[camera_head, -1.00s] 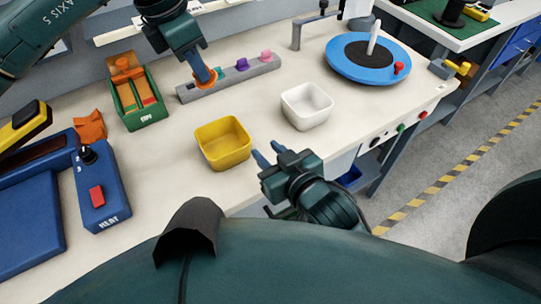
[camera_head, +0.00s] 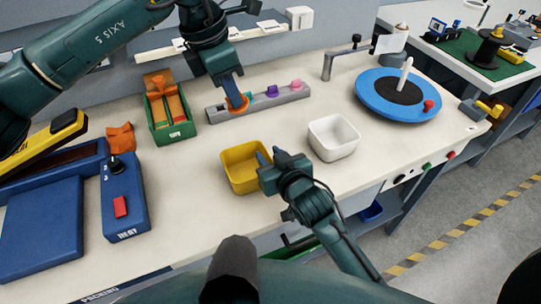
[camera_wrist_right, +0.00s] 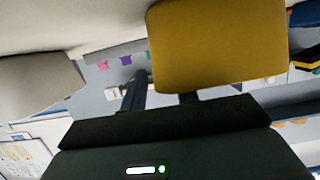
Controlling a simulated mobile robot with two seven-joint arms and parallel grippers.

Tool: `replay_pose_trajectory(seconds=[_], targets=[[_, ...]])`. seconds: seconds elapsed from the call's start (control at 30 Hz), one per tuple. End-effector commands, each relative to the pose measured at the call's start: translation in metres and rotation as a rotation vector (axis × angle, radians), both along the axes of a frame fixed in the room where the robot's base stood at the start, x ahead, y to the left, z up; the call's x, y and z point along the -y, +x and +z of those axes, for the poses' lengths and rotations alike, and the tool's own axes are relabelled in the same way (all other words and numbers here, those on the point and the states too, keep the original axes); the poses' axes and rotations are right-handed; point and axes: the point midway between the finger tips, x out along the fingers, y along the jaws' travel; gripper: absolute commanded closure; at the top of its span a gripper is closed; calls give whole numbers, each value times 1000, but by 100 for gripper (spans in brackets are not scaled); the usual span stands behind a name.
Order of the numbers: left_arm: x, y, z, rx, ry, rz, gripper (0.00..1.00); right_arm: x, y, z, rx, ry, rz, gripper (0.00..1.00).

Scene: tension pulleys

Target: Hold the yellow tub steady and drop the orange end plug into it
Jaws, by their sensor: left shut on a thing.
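The yellow tub (camera_head: 240,170) stands upright on the bench; its inside looks empty where visible. It fills the upper middle of the right wrist view (camera_wrist_right: 218,45). My left gripper (camera_head: 237,101) is shut on the orange end plug (camera_head: 235,110), low at the slotted grey rack, behind the tub. I cannot tell whether the plug is clear of the rack. My right gripper (camera_head: 270,157) is open at the tub's right side, its fingers overlapping the rim in the head view. In the wrist view, the tub partly hides one finger. Contact with the wall is unclear.
A white tub (camera_head: 333,139) stands right of my right gripper. The grey rack (camera_head: 290,97) holds purple and pink plugs. A green box (camera_head: 168,115) and a blue HEAT unit (camera_head: 122,200) are to the left, a blue turntable (camera_head: 370,95) to the right.

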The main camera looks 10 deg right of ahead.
Motion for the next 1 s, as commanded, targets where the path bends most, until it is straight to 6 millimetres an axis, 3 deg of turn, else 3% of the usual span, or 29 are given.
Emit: replay_pose_trajectory(seconds=[0.1,0.47,0.77,1.0], targets=[[0,0,0,0,0,0,100,0,0,0,0,0,0,71],[0,0,0,0,0,0,100,0,0,0,-1,0,0,100],[0,0,0,0,0,0,100,0,-1,-1,-1,-1,0,100],[0,0,-14,-2,0,0,100,1,-1,-1,-2,-3,0,100]])
